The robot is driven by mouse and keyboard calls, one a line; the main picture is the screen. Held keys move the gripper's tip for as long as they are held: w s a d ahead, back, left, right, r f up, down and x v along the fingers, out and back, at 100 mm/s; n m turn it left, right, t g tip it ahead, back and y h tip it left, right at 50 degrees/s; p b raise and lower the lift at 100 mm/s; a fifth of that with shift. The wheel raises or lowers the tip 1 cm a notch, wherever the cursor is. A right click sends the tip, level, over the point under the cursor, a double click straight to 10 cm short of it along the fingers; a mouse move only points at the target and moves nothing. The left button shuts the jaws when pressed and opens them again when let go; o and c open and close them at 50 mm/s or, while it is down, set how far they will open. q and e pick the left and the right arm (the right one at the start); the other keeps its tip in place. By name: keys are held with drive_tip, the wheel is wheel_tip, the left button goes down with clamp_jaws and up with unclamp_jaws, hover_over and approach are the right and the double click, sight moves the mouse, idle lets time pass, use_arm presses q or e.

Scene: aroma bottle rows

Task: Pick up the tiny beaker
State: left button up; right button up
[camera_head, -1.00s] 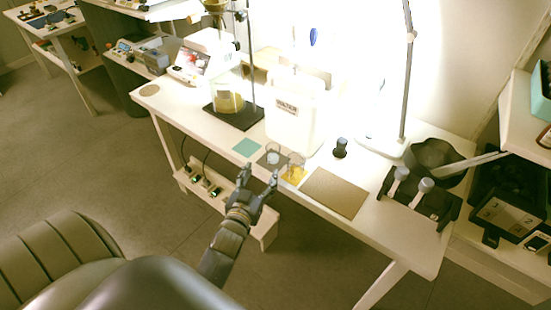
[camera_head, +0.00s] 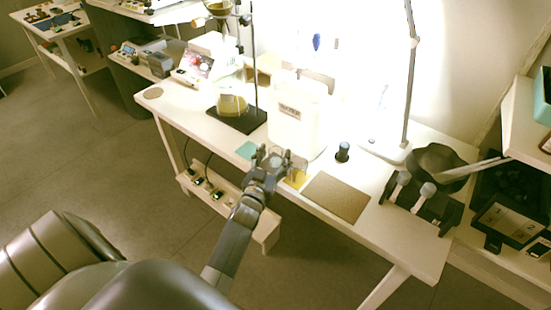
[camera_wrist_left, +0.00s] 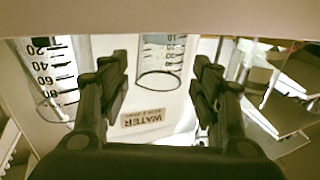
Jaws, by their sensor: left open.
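My left gripper (camera_head: 268,157) is open at the front edge of the white bench. A small clear beaker (camera_head: 278,154) stands at its fingertips, partly hidden by them. In the left wrist view, a small graduated beaker (camera_wrist_left: 160,62) shows in the gap between the two open fingers (camera_wrist_left: 160,75), apart from both; its depth is hard to judge. A second clear beaker (camera_head: 297,162) stands just to the right on a yellow mat (camera_head: 296,180). A beaker with larger-numbered marks (camera_wrist_left: 52,75) shows left of the fingers in the wrist view. My right gripper is not in view.
A white container (camera_head: 297,115) labelled WATER stands close behind the beakers. A green mat (camera_head: 247,149) lies left, a brown mat (camera_head: 336,197) right. A small dark bottle (camera_head: 342,152) and a lamp pole (camera_head: 410,90) stand further right.

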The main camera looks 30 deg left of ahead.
use_arm(q)
drive_tip(key=shift+x, duration=1.1)
drive_tip(key=shift+s, duration=0.1)
drive_tip(key=c, duration=1.2)
drive_tip(key=shift+o, duration=0.2)
